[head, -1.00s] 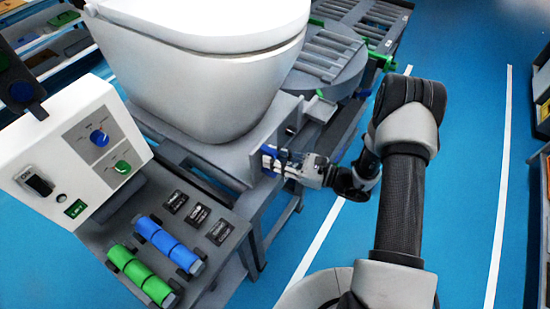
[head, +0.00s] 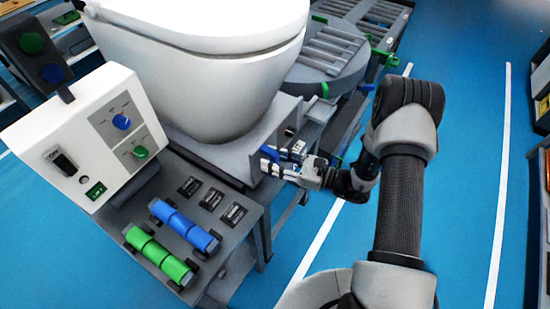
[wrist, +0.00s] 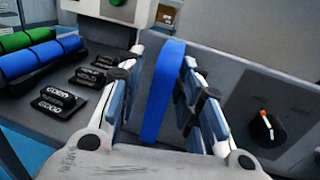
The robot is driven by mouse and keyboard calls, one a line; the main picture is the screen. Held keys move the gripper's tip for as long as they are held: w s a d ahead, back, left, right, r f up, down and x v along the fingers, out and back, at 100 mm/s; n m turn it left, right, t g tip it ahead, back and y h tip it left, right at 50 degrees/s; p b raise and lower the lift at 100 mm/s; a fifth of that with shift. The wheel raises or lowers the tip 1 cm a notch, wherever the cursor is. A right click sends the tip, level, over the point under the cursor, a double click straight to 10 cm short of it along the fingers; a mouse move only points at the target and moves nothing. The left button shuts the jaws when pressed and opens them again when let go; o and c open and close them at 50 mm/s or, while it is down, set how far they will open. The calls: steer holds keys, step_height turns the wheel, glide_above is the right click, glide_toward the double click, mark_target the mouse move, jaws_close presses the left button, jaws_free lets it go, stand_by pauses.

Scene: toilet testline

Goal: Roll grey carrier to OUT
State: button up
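The grey carrier (head: 245,155) is a flat box under a large white toilet bowl (head: 205,85); its side wall also fills the right of the wrist view (wrist: 245,95). A blue upright handle (wrist: 163,90) sticks out from that side. My gripper (wrist: 163,58) has its two fingers on either side of the handle. A gap shows between the left finger and the handle; the right finger is close to it, and I cannot tell if it touches. In the head view my gripper (head: 272,163) is at the carrier's near right corner. No OUT label is readable.
A white control box (head: 85,140) with knobs stands left of the carrier. Beside it a grey shelf (head: 215,180) bears blue (head: 185,225) and green (head: 160,255) rollers and black labels. A round grey turntable (head: 325,60) lies behind. Blue floor (head: 460,130) is clear at right.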

steer(key=shift+o, duration=1)
steer(key=shift+s+a, duration=0.1)
steer(key=shift+s, duration=0.05)
steer(key=shift+d, duration=0.2)
steer(key=v, duration=1.1)
steer(key=shift+d, duration=0.3)
steer(key=shift+s, duration=0.1)
